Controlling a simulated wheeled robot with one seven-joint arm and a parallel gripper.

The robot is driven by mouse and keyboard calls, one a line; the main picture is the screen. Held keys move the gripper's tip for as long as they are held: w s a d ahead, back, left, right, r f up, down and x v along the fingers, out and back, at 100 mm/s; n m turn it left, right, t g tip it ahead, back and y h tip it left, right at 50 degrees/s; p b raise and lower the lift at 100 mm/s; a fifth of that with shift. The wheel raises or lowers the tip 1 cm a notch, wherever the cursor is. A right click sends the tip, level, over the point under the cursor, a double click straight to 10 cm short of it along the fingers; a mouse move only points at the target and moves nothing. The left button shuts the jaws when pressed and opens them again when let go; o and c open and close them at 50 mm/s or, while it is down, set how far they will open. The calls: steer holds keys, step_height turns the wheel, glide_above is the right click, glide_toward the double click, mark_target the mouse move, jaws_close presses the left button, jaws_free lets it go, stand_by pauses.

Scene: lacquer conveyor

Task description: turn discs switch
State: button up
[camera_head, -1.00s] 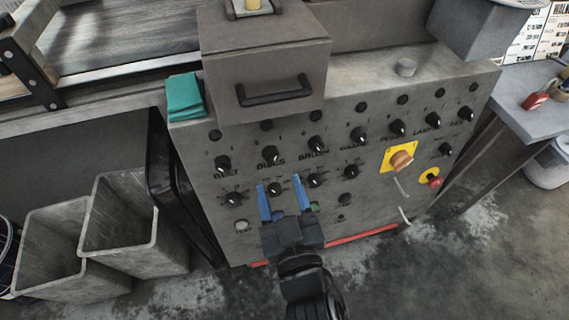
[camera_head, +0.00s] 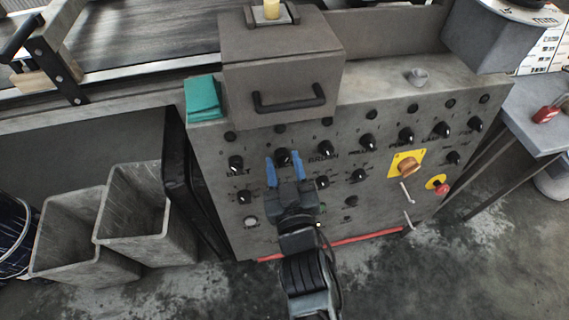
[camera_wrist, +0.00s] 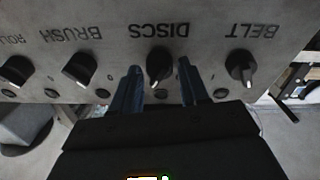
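The discs switch (camera_head: 283,157) is a black rotary knob with a pale pointer on the grey control panel (camera_head: 215,190). In the wrist view the discs switch (camera_wrist: 159,66) sits below the upside-down label DISCS, its pale pointer toward the bottom of the picture. My gripper (camera_head: 284,156) has two blue fingers, spread apart at the knob. In the wrist view my gripper (camera_wrist: 160,72) is open, with one finger on each side of the knob and a visible gap to each. Whether the fingertips reach past the knob's face is hard to tell.
The belt knob (camera_head: 236,163) and brush knob (camera_head: 325,147) flank the discs switch. A drawer box with a black handle (camera_head: 289,102) juts out above. A yellow-backed switch (camera_head: 407,165) and red button (camera_head: 442,189) are at right. Grey bins (camera_head: 143,215) stand at left.

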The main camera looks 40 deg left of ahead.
steer(key=c, duration=0.7)
steer(key=shift+c, duration=0.2)
steer(key=shift+r+p, duration=0.1)
steer(key=shift+p, duration=0.25)
steer(key=p, duration=0.1)
steer(key=n+p, duration=0.1)
steer(key=p, duration=0.1)
steer(key=shift+w+r+n, duration=0.1)
steer(key=shift+r+n, duration=0.1)
steer(key=shift+n, duration=0.1)
steer(key=n+p, duration=0.3)
steer(key=shift+d+g+y, duration=0.1)
steer(key=shift+g+y, duration=0.2)
steer(key=n+g+p, duration=0.1)
steer(key=n, duration=0.2)
steer(key=shift+f+p, duration=0.15)
steer(key=shift+p, duration=0.25)
steer(key=n+g+p, duration=0.1)
steer(key=n+p, duration=0.1)
steer(key=n, duration=0.4)
steer(key=shift+f, duration=0.15)
steer(key=shift+y, duration=0.3)
